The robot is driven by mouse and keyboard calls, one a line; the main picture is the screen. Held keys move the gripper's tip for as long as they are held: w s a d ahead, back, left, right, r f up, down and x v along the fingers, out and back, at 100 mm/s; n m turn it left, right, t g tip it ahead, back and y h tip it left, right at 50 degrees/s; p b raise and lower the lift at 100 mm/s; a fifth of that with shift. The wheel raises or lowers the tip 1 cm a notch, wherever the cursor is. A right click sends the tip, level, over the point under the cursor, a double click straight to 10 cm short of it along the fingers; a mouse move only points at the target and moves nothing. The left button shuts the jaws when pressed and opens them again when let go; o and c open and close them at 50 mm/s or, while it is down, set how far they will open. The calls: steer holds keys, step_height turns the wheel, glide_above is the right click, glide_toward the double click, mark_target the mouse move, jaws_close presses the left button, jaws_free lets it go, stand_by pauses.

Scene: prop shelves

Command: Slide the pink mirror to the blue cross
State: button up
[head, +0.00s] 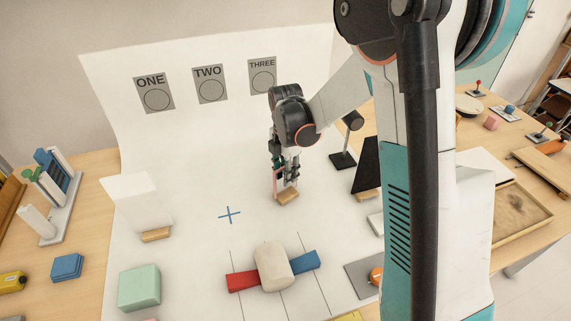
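The blue cross (229,215) is a thin mark on the white sheet, left of my gripper, with nothing on it. My gripper (287,178) points down over the middle of the sheet. A small upright panel with a pinkish edge (276,183) stands right at its fingers, on a wooden foot (288,197); it looks like the pink mirror. The fingers overlap the panel and hide much of it. Whether they are closed on it or only beside it, I cannot tell.
A white panel (133,203) on a wooden foot stands left of the cross. A cream block (273,267) lies over a red and blue bar (242,281) in front. A mint block (139,288) is front left. A dark panel (367,165) stands right. Sheet between gripper and cross is clear.

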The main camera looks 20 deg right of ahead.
steer(key=shift+f, duration=1)
jaws_close()
steer(key=shift+r, duration=0.2)
steer(key=shift+a, duration=0.15)
steer(key=shift+s+a+b, duration=0.25)
steer(key=shift+s+a, duration=0.05)
steer(key=shift+a, duration=2.8)
steer(key=shift+s+a+b, duration=0.2)
steer(key=shift+s+a, duration=0.1)
steer(key=shift+a, duration=2.75)
steer(key=shift+s+a+b, duration=0.25)
steer(key=shift+s+a, duration=0.05)
steer(key=shift+a, duration=2.8)
